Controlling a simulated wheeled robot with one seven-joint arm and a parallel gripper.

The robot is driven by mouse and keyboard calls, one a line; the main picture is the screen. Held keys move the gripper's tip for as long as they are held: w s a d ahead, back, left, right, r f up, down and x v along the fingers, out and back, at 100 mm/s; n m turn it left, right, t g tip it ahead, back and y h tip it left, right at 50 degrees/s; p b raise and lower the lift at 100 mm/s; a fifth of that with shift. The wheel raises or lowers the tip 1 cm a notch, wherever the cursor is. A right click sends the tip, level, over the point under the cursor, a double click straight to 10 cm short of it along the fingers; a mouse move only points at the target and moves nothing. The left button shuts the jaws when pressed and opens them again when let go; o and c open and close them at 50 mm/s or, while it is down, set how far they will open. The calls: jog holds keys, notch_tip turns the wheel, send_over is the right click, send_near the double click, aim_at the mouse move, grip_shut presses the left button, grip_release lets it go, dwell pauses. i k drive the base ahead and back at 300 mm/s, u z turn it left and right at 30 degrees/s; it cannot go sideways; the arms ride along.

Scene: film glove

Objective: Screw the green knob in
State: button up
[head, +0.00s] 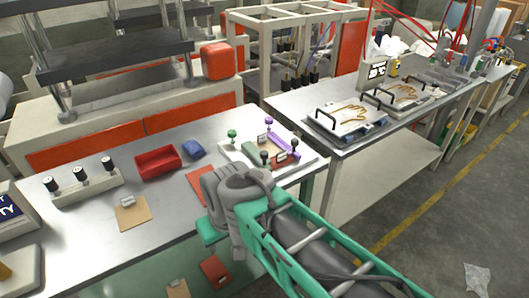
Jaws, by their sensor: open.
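A small green knob (232,134) stands upright on the near steel table, at the back left of a white board (306,157). The board also bears a purple knob (268,124), purple, green and red blocks, and black knobs (264,157). My gripper (213,231) is at the table's front edge, nearer to the camera than the board and well apart from the green knob. It is open and looks empty. Its fingertips are partly hidden behind my wrist. I cannot tell how deep the green knob sits.
A red bin (158,161) and a blue block (194,149) lie left of the board. A block with black knobs (80,186) and a clipboard (131,213) are further left. Another table (340,150) with glove plates stands behind at right. A press frame (110,50) rises behind.

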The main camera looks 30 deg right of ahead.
aim_at(233, 133)
jog(key=k, duration=0.65)
jog(key=z, duration=0.6)
jog(key=i, duration=1.4)
jog(key=u, duration=0.6)
